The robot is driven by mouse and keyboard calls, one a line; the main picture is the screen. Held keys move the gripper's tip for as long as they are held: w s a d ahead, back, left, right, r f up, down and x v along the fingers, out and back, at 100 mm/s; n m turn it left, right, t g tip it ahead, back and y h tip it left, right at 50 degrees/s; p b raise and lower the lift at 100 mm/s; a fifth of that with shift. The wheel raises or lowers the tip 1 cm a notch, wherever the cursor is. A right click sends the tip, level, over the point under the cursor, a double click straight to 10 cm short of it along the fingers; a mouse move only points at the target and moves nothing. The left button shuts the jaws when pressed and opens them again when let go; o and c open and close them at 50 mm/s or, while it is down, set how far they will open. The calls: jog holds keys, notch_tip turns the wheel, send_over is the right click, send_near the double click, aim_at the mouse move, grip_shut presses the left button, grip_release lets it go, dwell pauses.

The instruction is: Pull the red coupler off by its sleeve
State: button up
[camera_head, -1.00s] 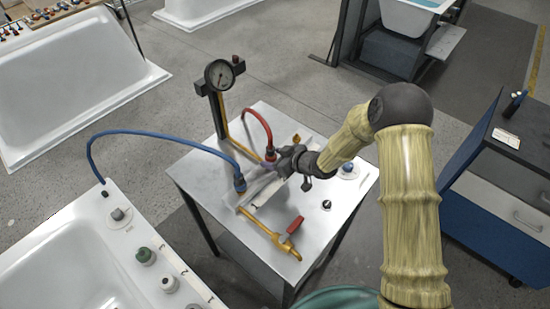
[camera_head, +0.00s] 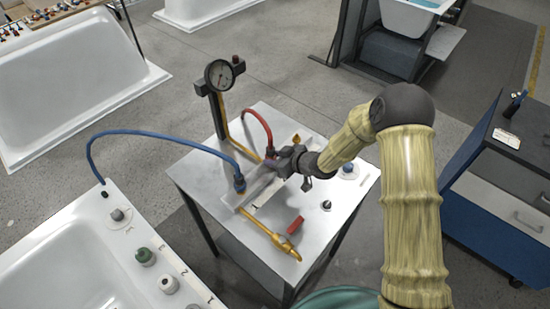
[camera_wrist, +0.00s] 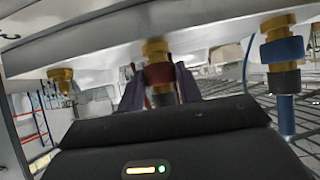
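The red coupler (camera_wrist: 159,76) sits under a brass fitting (camera_wrist: 155,48) in the middle of the wrist view. My gripper (camera_wrist: 160,88) has one grey finger on each side of its sleeve, touching or nearly so, and looks shut on it. In the head view my gripper (camera_head: 275,161) is at the manifold on the metal table, at the lower end of the red hose (camera_head: 262,118); the coupler itself is mostly hidden there.
A blue coupler (camera_wrist: 283,50) with its blue hose (camera_head: 165,134) is beside it. A bare brass fitting (camera_wrist: 62,82) is on the other side. A pressure gauge (camera_head: 219,74) stands behind; a red-handled brass valve (camera_head: 280,241) lies in front.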

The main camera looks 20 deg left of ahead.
aim_at(272, 138)
jog(key=shift+r, duration=0.35)
grip_shut()
jog(key=shift+r+p, duration=0.2)
jog(key=shift+p, duration=0.15)
jog(key=shift+r+p, duration=1.25)
jog(key=shift+r, duration=0.6)
jog(key=shift+r+p, duration=1.65)
jog(key=shift+r, duration=0.75)
